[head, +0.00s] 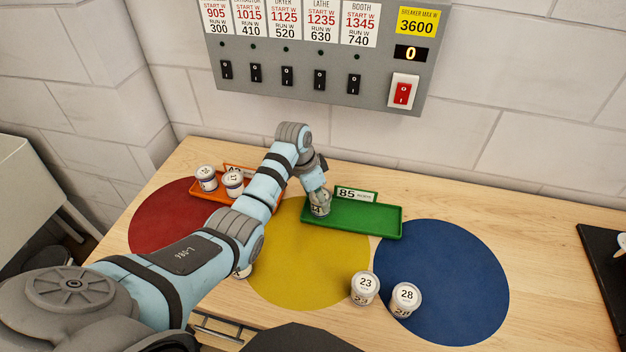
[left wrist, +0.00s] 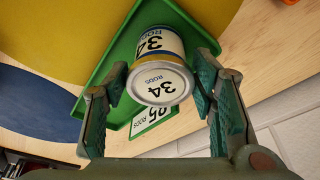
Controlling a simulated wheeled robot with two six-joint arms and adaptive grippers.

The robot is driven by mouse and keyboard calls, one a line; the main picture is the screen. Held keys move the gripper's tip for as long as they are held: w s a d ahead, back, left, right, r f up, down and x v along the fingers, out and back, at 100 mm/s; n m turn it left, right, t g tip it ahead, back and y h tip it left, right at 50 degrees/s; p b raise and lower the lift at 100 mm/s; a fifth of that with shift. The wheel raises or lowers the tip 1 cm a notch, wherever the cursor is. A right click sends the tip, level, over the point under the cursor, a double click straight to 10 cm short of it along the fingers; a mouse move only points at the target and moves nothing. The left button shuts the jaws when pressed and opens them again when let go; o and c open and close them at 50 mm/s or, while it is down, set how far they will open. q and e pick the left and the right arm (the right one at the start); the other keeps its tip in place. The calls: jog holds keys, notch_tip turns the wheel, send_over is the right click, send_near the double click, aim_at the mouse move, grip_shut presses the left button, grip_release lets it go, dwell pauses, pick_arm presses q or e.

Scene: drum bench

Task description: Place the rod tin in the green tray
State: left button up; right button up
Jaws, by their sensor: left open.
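The rod tin (head: 319,210), white with a yellow band and marked 34 RODS, stands at the left end of the green tray (head: 375,222). In the left wrist view the tin (left wrist: 162,82) shows its lid, with the green tray (left wrist: 122,58) behind it. My left gripper (head: 320,196) is over the tin from above. Its open fingers (left wrist: 158,84) are on either side of the tin; whether they touch it is hard to tell. The tray's sign reads 85 RODS. My right gripper is not in view.
An orange tray (head: 205,196) with two tins stands behind my left arm. Tins marked 23 (head: 365,288) and 28 (head: 405,299) stand near the blue disc (head: 450,280). Another tin is mostly hidden by my arm. The right part of the green tray is empty.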

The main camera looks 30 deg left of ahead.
pick_arm(q)
jog(key=p+v, duration=0.1)
jog(key=v, duration=0.8)
jog(key=shift+r, duration=0.2)
